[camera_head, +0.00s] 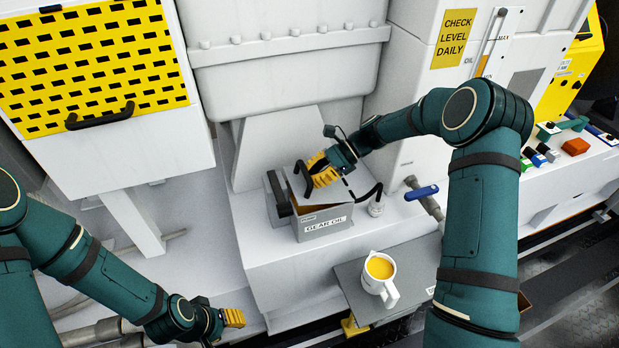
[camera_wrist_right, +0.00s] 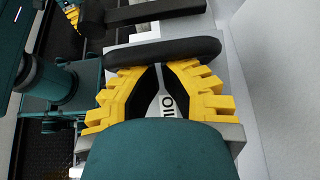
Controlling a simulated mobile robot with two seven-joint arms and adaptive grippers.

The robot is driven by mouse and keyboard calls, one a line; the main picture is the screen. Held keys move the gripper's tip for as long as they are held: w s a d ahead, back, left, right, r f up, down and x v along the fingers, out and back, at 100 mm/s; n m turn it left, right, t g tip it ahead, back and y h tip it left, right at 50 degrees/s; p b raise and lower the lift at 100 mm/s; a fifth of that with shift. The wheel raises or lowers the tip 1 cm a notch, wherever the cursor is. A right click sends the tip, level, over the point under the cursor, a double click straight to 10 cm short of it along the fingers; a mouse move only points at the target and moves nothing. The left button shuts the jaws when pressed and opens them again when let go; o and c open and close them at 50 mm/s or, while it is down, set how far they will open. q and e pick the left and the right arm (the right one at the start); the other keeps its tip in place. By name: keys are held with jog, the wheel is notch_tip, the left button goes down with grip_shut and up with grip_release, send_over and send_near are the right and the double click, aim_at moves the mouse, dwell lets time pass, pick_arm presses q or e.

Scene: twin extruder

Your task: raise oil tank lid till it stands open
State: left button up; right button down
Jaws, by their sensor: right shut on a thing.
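The grey oil tank (camera_head: 318,236) bears a GEAR OIL label and sits on the white machine ledge. Its grey lid is largely hidden under my right gripper (camera_head: 318,168); a brownish gap shows at the tank's top, and the lid's exact angle is unclear. The right fingers are shut at the tank's top, apparently on the lid's edge or handle. In the right wrist view a black bar (camera_wrist_right: 165,52) lies across the fingertips, with OIL lettering between the fingers. My left gripper (camera_head: 233,318) hangs low at the left, away from the tank; its finger gap is unclear.
A thick dark bar (camera_head: 278,193) stands at the tank's left side. A mug of yellow liquid (camera_head: 380,268) stands on a grey shelf (camera_head: 352,285) in front of the tank. A blue-handled valve (camera_head: 421,193) is to the right. A yellow grille panel (camera_head: 90,60) hangs at upper left.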

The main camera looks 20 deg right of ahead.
jog(key=shift+d+r+y+p, duration=0.65)
jog(key=shift+r+y, duration=0.3)
jog(key=shift+y, duration=0.15)
jog(key=shift+d+r, duration=0.15)
jog(key=shift+r, duration=0.15)
jog(key=shift+d+r+p, duration=0.25)
jog(key=shift+d+p, duration=0.1)
jog(key=shift+p, duration=0.15)
